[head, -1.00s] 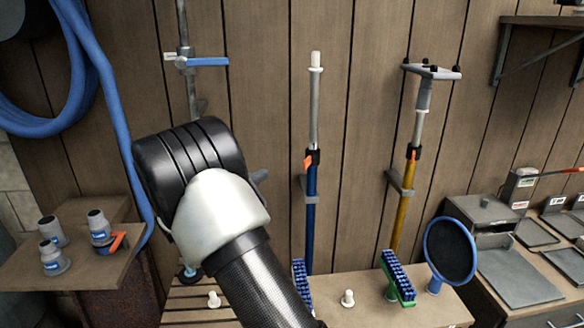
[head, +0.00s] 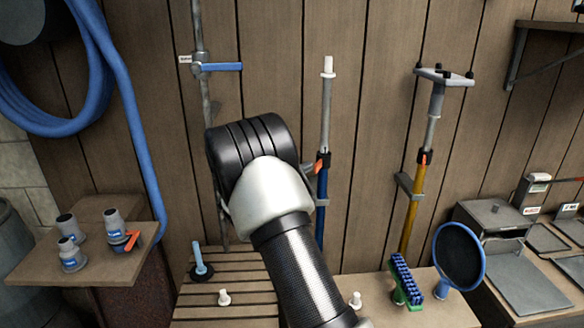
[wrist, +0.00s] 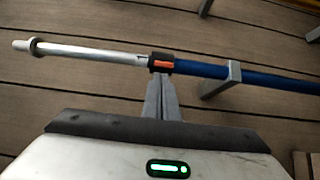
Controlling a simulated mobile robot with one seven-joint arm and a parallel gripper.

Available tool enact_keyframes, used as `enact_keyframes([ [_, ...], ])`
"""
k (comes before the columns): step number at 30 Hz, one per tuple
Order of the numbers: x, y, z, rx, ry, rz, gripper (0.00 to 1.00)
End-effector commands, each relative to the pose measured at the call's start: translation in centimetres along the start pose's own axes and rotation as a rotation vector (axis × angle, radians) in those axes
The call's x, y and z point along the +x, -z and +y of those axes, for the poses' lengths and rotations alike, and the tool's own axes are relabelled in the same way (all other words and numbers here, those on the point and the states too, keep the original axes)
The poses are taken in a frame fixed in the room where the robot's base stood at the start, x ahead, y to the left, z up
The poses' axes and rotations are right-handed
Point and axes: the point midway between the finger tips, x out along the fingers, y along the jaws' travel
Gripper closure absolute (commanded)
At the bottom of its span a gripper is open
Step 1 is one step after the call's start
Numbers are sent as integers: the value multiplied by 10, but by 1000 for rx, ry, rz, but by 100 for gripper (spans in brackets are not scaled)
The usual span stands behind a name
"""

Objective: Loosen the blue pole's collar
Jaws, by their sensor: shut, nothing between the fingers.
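The blue pole (head: 321,226) stands upright against the plank wall, with a silver upper tube and white tip. Its black collar (head: 323,160) has an orange lever (head: 318,165), partly behind my arm in the head view. In the wrist view the pole (wrist: 205,71) runs across the picture, with the collar (wrist: 152,62) and orange lever (wrist: 164,65) near the middle. My gripper (wrist: 160,80) is shut and empty, its fingertips at or just short of the collar beside the lever. Contact cannot be told.
A grey wall bracket (wrist: 222,80) holds the blue pole below the collar. A yellow pole (head: 412,215) stands to the right. A brush (head: 405,280) and a round blue-rimmed pad (head: 459,256) are on the bench below. A blue hose (head: 125,110) hangs at left.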

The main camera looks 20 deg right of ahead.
Motion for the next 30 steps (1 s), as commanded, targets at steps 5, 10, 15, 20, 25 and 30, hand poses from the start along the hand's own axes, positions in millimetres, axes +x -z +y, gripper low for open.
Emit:
enact_keyframes([
  [5, 1, -5, -1, 1, 1, 1, 100],
  [10, 1, -5, -1, 1, 0, 1, 100],
  [15, 1, -6, -1, 1, 0, 4, 100],
  [20, 3, -11, -4, 0, 0, 30, 100],
  [25, 6, -16, -3, 1, 0, 58, 100],
  [30, 9, -23, -5, 2, 1, 89, 100],
])
